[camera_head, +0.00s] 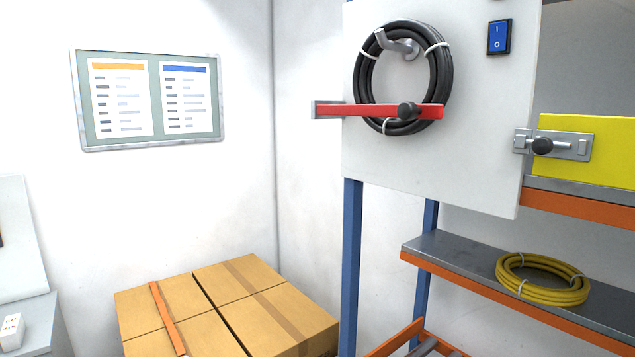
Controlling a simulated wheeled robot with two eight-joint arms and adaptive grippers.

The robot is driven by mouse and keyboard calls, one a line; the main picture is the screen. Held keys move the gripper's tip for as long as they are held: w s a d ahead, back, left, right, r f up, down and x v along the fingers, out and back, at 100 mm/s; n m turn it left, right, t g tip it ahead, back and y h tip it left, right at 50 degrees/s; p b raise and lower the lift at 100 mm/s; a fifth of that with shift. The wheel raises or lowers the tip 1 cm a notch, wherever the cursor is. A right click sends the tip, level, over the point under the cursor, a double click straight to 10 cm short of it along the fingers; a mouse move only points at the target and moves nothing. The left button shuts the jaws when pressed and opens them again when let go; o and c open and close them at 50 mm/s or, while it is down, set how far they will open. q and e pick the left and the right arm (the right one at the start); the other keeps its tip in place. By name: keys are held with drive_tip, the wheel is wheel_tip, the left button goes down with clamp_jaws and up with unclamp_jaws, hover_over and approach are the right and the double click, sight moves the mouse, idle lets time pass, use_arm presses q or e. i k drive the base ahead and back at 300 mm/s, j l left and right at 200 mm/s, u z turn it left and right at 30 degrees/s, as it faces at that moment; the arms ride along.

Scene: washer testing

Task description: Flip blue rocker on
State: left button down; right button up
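The blue rocker switch (499,37) sits in a black frame near the upper right corner of a white upright panel (440,160). It bears a white "I" at the top and a white "O" at the bottom. Which side is pressed in is too small to tell. Neither of my grippers shows in the head view, and nothing covers the switch.
A black hose coil (445,75) hangs on a hook, with a red bar (370,111) across it. A latch (560,145) and yellow box (610,150) stand right of the panel. A yellow coil (540,290) lies on a shelf (450,260). Cardboard boxes (270,320) stand below.

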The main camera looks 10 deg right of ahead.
sight(498, 30)
drive_tip(key=z, duration=1.2)
